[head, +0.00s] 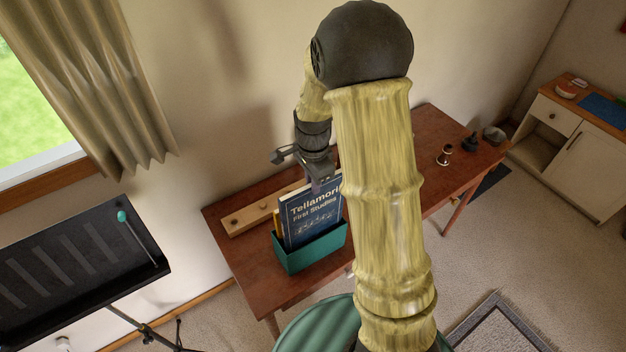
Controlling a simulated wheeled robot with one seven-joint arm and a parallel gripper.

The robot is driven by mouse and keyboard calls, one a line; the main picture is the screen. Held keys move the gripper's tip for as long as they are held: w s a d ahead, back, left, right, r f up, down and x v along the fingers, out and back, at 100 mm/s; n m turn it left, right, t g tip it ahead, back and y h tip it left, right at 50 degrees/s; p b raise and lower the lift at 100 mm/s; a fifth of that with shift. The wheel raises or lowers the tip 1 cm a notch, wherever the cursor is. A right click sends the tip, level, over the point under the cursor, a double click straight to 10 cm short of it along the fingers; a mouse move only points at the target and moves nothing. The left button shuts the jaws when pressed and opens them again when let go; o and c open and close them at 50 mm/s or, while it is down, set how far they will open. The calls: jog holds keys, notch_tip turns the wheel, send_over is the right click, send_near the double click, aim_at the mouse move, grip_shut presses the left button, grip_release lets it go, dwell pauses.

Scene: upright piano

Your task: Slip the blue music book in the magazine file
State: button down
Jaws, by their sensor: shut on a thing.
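The blue music book (308,214), with "Tellamori First Studies" on its cover, stands nearly upright in the green magazine file (312,252) on the wooden table. Its lower part is hidden behind the file's front wall. My gripper (318,184) is above the file, shut on the book's top edge. My arm covers the right edge of the book and part of the file's right side. A yellow-edged item (277,222) shows behind the book at the left of the file. Whether the book touches the file's bottom cannot be seen.
A wooden strip with pegs (240,219) lies behind the file. A black music stand (75,262) is at the left. Small items, including a metal cup (444,155) and a bowl (494,133), stand on the table's right part (440,125). A cabinet (575,150) is farther right.

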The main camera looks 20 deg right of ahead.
aim_at(313, 207)
jog(key=shift+f+b, duration=3.65)
jog(key=shift+f, duration=2)
jog(key=c, duration=1.3)
grip_release()
jog(key=shift+c, duration=0.2)
jog(key=shift+r, duration=0.1)
notch_tip(313, 207, up, 17)
jog(key=shift+r+b, duration=0.1)
jog(key=shift+b, duration=0.9)
